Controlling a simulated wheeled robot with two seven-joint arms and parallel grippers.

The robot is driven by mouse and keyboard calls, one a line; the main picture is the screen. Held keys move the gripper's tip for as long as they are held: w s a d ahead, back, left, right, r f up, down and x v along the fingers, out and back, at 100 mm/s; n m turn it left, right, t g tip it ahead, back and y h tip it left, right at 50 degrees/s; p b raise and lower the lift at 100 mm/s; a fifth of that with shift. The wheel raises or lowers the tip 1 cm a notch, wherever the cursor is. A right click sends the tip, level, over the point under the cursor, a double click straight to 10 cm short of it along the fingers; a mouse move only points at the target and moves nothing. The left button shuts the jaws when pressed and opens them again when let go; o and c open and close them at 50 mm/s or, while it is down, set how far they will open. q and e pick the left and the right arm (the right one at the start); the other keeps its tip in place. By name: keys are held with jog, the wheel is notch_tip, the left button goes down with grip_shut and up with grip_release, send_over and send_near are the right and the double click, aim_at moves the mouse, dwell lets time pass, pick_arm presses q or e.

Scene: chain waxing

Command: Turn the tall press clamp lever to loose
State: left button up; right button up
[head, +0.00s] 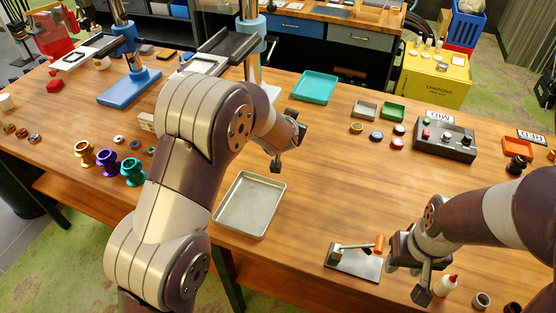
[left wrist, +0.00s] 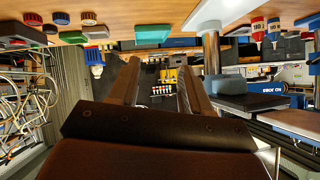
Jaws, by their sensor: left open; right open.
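Two press stands with blue collars stand at the back left of the table. One (head: 130,88) has a blue base; the other (head: 250,24) is partly hidden behind my left arm. I cannot tell for sure which is the tall press, and no clamp lever shows clearly on either. In the left wrist view, which is upside down, a silver column (left wrist: 211,52) with a dark plate stands right of the fingers. My left gripper (head: 286,150) is open and empty above mid-table, in front of the stands; its fingers (left wrist: 157,85) are apart. My right gripper (head: 408,280) is open near the front right edge.
A metal tray (head: 222,219) lies below my left arm. An orange-handled toggle clamp (head: 340,259) and a white bottle (head: 446,287) are close to my right gripper. A teal tray (head: 315,87) and a grey control box (head: 445,140) stand farther back. Mid-table right is mostly clear.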

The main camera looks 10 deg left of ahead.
pick_arm(q)
jog(key=s+a+f+g+b, duration=0.1)
jog(key=s+f+g, duration=0.1)
jog(key=s, duration=0.4)
jog(key=shift+s+f+h, duration=0.35)
jog(key=shift+f+h, duration=0.05)
jog(key=shift+f, duration=0.1)
jog(key=shift+n, duration=0.3)
